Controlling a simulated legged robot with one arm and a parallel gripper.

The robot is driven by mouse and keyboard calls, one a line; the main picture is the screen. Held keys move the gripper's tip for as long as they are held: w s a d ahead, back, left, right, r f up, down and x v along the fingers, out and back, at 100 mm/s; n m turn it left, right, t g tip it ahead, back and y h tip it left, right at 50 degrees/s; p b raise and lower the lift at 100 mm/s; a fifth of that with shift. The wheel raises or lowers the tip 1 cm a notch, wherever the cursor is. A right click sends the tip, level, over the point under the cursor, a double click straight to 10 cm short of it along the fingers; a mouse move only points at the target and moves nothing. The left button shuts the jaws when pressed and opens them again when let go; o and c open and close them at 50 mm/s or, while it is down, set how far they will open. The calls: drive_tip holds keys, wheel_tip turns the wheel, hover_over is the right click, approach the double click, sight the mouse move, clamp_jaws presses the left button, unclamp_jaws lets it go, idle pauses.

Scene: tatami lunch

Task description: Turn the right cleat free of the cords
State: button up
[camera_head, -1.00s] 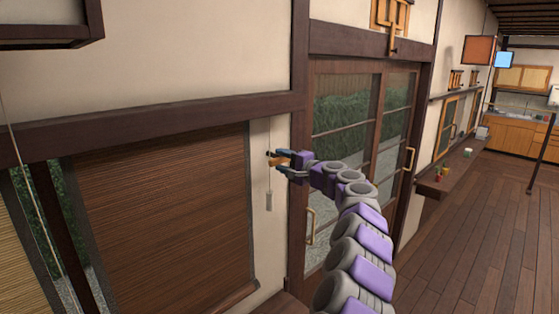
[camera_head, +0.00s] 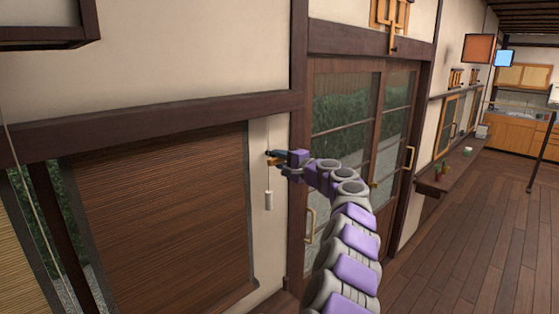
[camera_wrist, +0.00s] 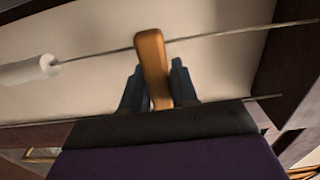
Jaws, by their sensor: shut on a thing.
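The right cleat (camera_wrist: 152,62) is an orange-brown wooden bar. In the wrist view it stands between the two blue fingers of my gripper (camera_wrist: 158,88), which is shut on it. In the head view my gripper (camera_head: 274,158) is at the wall strip between the blind and the glass door, and only a little of the cleat shows there. A thin cord (camera_wrist: 228,33) passes at the cleat in the wrist view. A white cylindrical weight (camera_wrist: 28,70) is on the cord; it hangs below my gripper in the head view (camera_head: 269,200). Whether the cord touches the cleat is unclear.
The dark slatted blind (camera_head: 165,220) hangs left of my gripper. The sliding glass door (camera_head: 345,130), with a wooden handle (camera_head: 310,226), is close on the right. A dark beam (camera_head: 150,115) runs above the blind. Open wooden floor (camera_head: 460,240) lies at the right.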

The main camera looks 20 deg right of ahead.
drive_tip(key=shift+d+f, duration=0.15)
drive_tip(key=shift+d, duration=0.35)
clamp_jaws()
